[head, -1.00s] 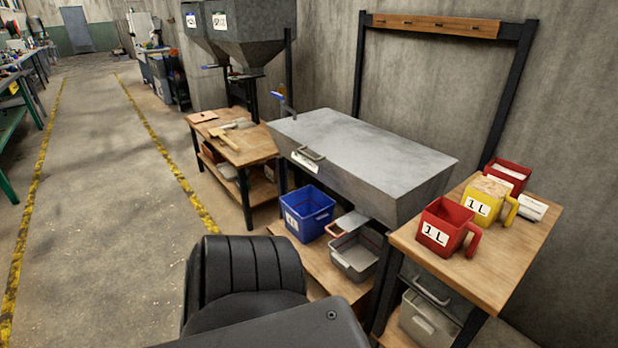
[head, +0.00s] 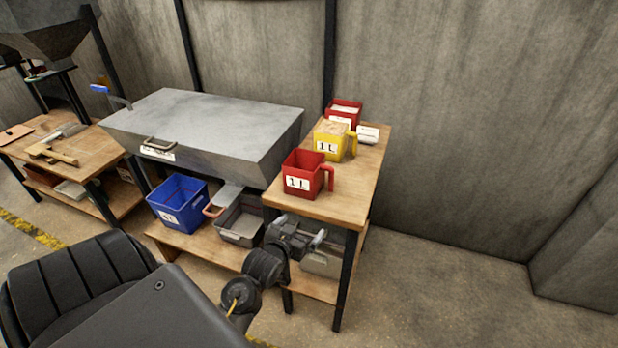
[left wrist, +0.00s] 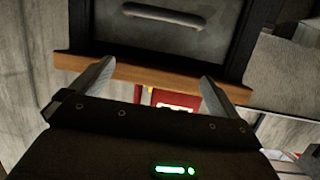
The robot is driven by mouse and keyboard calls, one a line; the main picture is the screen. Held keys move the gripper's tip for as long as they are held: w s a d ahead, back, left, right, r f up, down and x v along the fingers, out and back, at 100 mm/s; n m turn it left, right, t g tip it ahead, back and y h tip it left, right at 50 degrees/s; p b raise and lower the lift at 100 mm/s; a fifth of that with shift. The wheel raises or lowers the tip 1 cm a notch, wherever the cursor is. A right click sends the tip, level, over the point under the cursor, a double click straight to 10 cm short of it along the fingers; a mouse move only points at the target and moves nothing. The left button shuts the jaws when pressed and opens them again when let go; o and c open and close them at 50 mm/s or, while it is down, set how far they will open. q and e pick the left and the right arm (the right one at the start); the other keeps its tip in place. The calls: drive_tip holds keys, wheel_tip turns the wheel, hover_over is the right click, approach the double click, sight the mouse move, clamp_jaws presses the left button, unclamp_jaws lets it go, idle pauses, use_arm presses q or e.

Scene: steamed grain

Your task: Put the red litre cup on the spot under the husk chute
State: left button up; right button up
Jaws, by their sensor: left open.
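A red cup labelled 1 L (head: 304,172) stands upright, looking empty, at the front of the small wooden table, its handle to the right. My left gripper (head: 307,238) is open and empty, below and in front of the tabletop, apart from the cup. In the left wrist view its spread fingers (left wrist: 157,78) face the wooden table edge, with part of a red cup (left wrist: 177,100) showing between them. A grey hopper (head: 45,22) stands at the far upper left; I cannot make out the spot under the husk chute. My right gripper is out of view.
A yellow filled cup (head: 331,139) and another red cup (head: 345,113) stand behind on the same table (head: 345,205). A large grey lidded bin (head: 205,125) is to the left. A blue bin (head: 179,201) and grey tub (head: 240,228) sit low. Floor to the right is clear.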

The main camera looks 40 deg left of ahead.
sight(297, 179)
use_arm(q)
drive_tip(key=a+r+n+t+y, duration=0.1)
drive_tip(key=a+r+t+y, duration=0.3)
drive_tip(key=r, duration=0.6)
drive_tip(key=shift+g+h, duration=0.6)
drive_tip(key=shift+h, duration=0.3)
drive_tip(key=x, duration=0.4)
drive_tip(key=p+x, duration=0.1)
drive_tip(key=x, duration=0.1)
drive_tip(key=shift+w+a+f, duration=0.25)
drive_tip(key=shift+a, duration=0.15)
drive_tip(key=shift+w+a+r, duration=0.1)
drive_tip(key=shift+w+r, duration=0.1)
drive_tip(key=shift+w, duration=0.05)
drive_tip(key=p+x, duration=0.1)
drive_tip(key=x, duration=0.3)
drive_tip(key=shift+w+f+p, duration=0.15)
drive_tip(key=shift+w+p, duration=0.15)
drive_tip(key=shift+p, duration=0.1)
drive_tip(key=c, duration=0.8)
